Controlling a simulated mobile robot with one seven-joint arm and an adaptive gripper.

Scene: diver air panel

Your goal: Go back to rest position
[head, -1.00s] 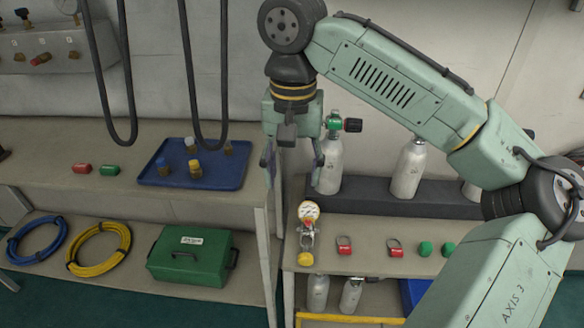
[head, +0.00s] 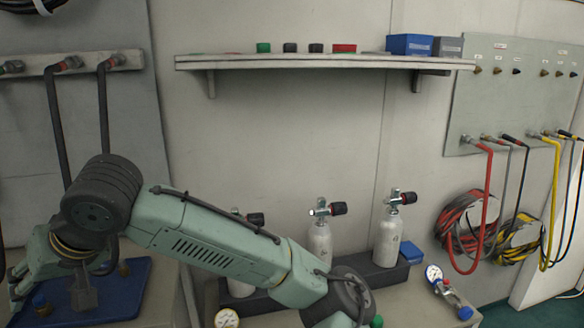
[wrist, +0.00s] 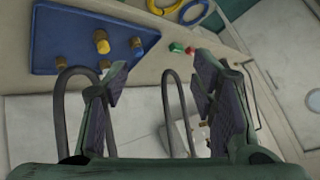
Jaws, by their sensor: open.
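My gripper (wrist: 158,78) is open in the wrist view, its two dark-padded fingers apart with nothing between them. In the head view my gripper (head: 45,280) is at the lower left, over the bench with the blue tray (head: 118,298). The wrist and arm partly hide its fingers there. The tray also shows at the upper left of the wrist view (wrist: 62,45), with several brass fittings on it, one yellow-topped (wrist: 102,42). The gripper touches nothing that I can see.
White cylinders (head: 320,243) stand in a dark rack behind my arm. A wall shelf (head: 320,63) runs above. Black hoses (head: 55,130) hang at the left. A gauge assembly (head: 440,285) lies at the right. A red and a green piece (wrist: 177,48) lie beyond the tray.

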